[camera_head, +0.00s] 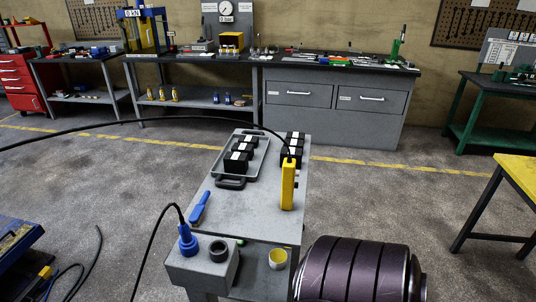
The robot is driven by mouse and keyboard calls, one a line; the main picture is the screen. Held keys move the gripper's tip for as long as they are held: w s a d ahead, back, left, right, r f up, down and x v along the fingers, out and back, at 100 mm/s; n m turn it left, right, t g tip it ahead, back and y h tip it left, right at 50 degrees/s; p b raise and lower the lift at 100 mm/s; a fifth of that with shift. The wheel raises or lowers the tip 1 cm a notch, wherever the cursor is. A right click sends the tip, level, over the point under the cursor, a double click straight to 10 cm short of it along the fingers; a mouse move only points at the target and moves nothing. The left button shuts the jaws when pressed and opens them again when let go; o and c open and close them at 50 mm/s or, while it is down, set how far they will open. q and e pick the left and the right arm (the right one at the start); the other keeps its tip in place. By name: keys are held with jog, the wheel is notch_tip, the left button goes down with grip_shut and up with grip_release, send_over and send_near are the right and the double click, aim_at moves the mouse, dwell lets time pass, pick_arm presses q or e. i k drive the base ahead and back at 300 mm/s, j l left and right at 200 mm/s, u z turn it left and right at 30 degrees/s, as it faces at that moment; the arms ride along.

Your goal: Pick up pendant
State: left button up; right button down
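The pendant (288,186) is a narrow yellow box. It stands upright at the right edge of a grey trolley top (246,205) in the middle of the view. A black cable (200,118) runs from its top in a long arc to the left edge of the picture. Its front face shows no clear detail at this size. Neither of my grippers is in view.
A grey tray (262,165) with black blocks and a blue-handled tool (200,207) lie on the trolley. A blue plug (188,241) with a black cable is at its front left. A dark ribbed cylinder (355,270) is at the front right.

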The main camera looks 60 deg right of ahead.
aim_at(289, 166)
jog(key=l+u, duration=0.1)
jog(key=l, duration=0.4)
jog(key=k+l+u, duration=0.1)
jog(key=l, duration=0.35)
jog(key=k+l, duration=0.1)
jog(key=l, duration=0.4)
jog(key=k+l+u, duration=0.15)
jog(key=l, duration=0.3)
jog(key=l+u, duration=0.1)
jog(key=l, duration=0.4)
jog(key=k+l+u, duration=0.1)
jog(key=l, duration=0.35)
jog(key=k, duration=0.05)
